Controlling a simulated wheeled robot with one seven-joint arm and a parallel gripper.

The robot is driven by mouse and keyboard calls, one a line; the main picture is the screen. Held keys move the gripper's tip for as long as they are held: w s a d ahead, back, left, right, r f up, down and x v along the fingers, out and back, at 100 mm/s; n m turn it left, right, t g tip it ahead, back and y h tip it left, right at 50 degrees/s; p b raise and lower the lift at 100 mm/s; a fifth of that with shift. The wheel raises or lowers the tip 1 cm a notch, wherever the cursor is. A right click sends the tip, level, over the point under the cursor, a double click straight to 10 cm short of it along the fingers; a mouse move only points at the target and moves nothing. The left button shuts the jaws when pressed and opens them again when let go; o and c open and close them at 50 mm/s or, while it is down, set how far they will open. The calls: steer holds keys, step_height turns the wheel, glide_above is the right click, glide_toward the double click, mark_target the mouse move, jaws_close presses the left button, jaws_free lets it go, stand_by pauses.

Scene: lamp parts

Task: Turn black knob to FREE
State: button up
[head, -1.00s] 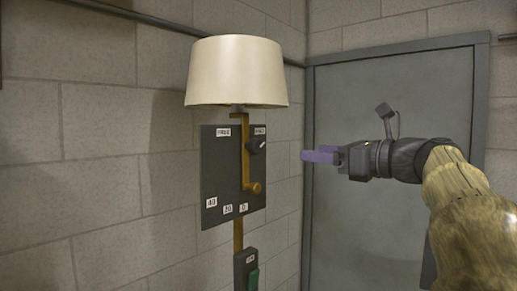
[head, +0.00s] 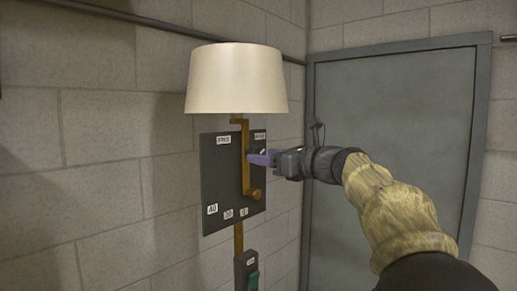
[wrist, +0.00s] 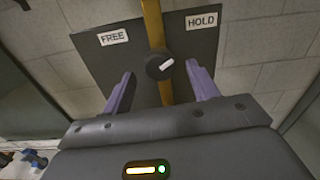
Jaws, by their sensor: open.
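The black knob (wrist: 159,65) is on the dark panel (head: 222,190), and its white mark points up and right, toward the HOLD label (wrist: 202,20). The FREE label (wrist: 113,37) is on the left side of the panel. My gripper (wrist: 158,85) is open, with its two purple fingers apart on either side below the knob in the wrist view. In the head view my gripper (head: 260,159) is close to the panel and partly hides the knob. I cannot tell whether the fingers touch it.
A cream lampshade (head: 236,78) hangs above. A grey door (head: 390,110) stands to the right.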

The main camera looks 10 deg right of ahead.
steer(key=x, duration=0.3)
steer(key=shift+w+p, duration=0.15)
steer(key=shift+p, duration=0.25)
steer(key=c, duration=1)
